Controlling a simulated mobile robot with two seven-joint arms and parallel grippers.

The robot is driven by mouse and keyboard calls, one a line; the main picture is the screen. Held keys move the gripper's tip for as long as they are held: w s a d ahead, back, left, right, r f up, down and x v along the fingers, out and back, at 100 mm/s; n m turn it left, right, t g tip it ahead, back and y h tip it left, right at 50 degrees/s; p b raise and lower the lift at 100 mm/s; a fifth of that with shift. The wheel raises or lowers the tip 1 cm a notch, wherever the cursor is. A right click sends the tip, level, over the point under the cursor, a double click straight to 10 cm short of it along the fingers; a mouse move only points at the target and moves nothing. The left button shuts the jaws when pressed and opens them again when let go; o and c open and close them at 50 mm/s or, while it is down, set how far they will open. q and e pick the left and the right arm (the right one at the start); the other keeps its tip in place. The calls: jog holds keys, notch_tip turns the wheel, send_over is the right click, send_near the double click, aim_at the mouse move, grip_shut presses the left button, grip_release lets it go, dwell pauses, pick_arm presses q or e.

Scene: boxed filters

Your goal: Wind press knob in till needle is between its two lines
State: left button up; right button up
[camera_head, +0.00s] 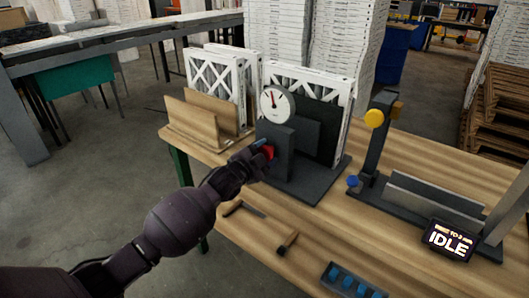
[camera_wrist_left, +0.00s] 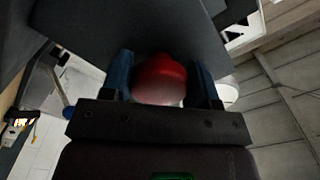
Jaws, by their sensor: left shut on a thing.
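The press is a dark grey block (camera_head: 290,150) on a dark base plate, with a white round dial (camera_head: 277,104) on top. The red knob (camera_head: 268,151) sticks out of the block's front left side. My left gripper (camera_head: 262,147) is at the knob, and in the left wrist view its blue-tipped fingers (camera_wrist_left: 161,80) are shut on either side of the red knob (camera_wrist_left: 160,78). A white framed filter (camera_head: 343,122) stands behind the dark plate of the press. My right gripper is not in view.
A wooden rack (camera_head: 190,124) with white filters stands left of the press. To the right is a fixture with a yellow knob (camera_head: 374,118) and a display reading IDLE (camera_head: 450,240). A hammer-like tool (camera_head: 288,242) and a blue-celled tray (camera_head: 352,282) lie near the front edge.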

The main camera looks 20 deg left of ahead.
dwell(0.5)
pick_arm(q)
jog(key=o, duration=0.9)
jog(key=v, duration=1)
jog(key=shift+s+a, duration=0.15)
jog(key=shift+s, duration=0.2)
jog(key=s+a+f+n+g+y, duration=0.1)
jog(key=s+f+n+y, duration=0.1)
jog(key=s+f+n, duration=0.2)
jog(key=s+a+f+n+g+y, duration=0.1)
jog(key=s+f+n, duration=0.3)
jog(key=s+f, duration=0.7)
jog(key=s+a+f+n+g+y, duration=0.1)
jog(key=s+f+n+g+y, duration=0.2)
jog(key=s, duration=1)
jog(key=shift+a+f+n, duration=0.2)
jog(key=shift+f+n, duration=0.35)
jog(key=shift+f, duration=0.55)
jog(key=shift+a+f+n, duration=0.2)
jog(key=shift+f+n, duration=0.35)
jog(key=shift+f, duration=0.5)
